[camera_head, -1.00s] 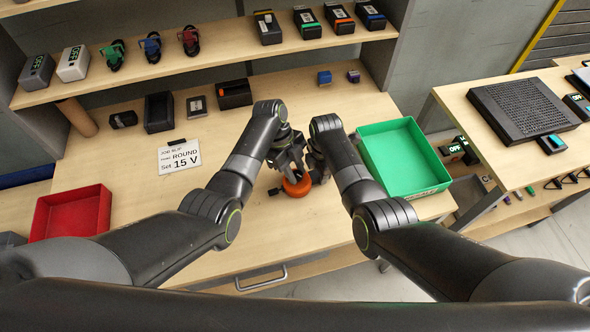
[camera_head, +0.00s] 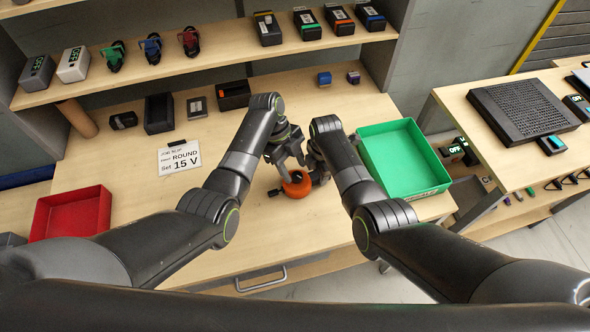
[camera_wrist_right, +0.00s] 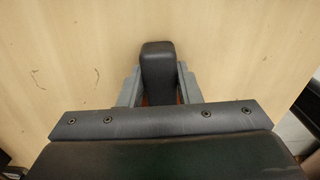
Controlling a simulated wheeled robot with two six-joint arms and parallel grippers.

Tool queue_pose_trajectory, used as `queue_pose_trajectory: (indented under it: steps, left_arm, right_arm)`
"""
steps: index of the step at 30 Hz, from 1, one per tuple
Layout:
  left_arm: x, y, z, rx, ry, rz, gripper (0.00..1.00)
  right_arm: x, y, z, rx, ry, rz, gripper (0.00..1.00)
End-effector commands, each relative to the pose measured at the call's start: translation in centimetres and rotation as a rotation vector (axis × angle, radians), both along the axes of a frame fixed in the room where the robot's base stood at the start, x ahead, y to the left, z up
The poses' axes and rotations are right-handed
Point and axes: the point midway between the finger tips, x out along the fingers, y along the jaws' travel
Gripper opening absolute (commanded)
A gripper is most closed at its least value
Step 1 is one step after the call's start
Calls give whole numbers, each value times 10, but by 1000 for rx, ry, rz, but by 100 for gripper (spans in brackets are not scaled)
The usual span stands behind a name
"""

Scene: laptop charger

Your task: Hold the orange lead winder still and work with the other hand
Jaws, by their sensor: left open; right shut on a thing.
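The orange lead winder (camera_head: 296,190) lies on the bench near its front edge, with a small black piece (camera_head: 273,192) sticking out at its left. My right gripper (camera_head: 317,172) is at its right side, shut on it. In the right wrist view, the right gripper (camera_wrist_right: 160,90) has a black rounded block (camera_wrist_right: 158,70) between its fingers, with a little orange beneath. My left gripper (camera_head: 290,168) is open, its fingers just above or at the winder's top. I cannot tell whether they touch it.
A green tray (camera_head: 443,187) stands to the right and a red tray (camera_head: 42,220) to the left. A job slip (camera_head: 180,158) reads ROUND, Set 15 V. Black boxes (camera_head: 158,113) stand at the back, under a shelf with chargers and coiled leads. The bench between slip and winder is clear.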

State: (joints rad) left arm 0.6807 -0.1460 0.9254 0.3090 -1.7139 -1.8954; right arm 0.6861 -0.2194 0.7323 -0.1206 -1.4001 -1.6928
Motion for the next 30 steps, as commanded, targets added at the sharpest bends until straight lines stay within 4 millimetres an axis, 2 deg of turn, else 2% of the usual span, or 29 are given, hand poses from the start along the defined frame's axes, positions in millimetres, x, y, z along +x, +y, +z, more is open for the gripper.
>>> queue_pose_trajectory:
  steps: [6,13,19,30]
  left_arm:
    - [12,16,46,1,-7,1,49]
    - [20,28,81,1,-4,1,49]
    - [22,31,91,1,-2,1,49]
    - [20,31,88,-3,-3,20,49]
  right_arm:
    - [0,0,0,0,1,0,3]
    - [0,0,0,0,1,0,3]
    - [0,0,0,0,1,0,3]
    - [0,0,0,1,0,0,3]
